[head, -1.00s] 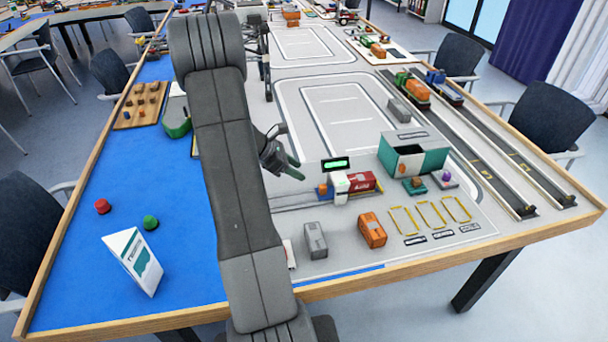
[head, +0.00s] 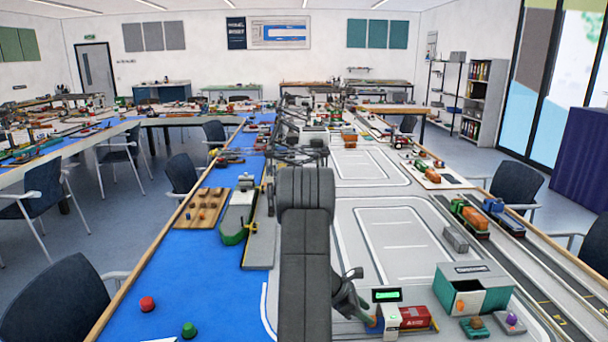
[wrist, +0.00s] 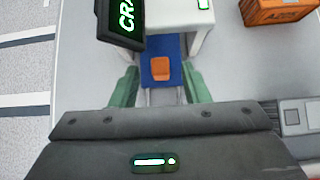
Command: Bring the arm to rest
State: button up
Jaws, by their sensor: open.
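My grey arm (head: 305,260) stands bent in the middle of the head view, over the border of the blue and grey table areas. My gripper's lower parts are partly hidden in the head view.
A black display (head: 386,295) stands close to my gripper. A teal and grey open box (head: 458,299) is to the right. An orange container (wrist: 276,10) shows in the wrist view.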

aim_at(373, 317)
jog(key=x, duration=0.4)
jog(key=shift+d+f, duration=0.15)
jog(key=shift+a+p, duration=0.45)
jog(key=shift+a, duration=0.1)
jog(key=shift+f, duration=0.1)
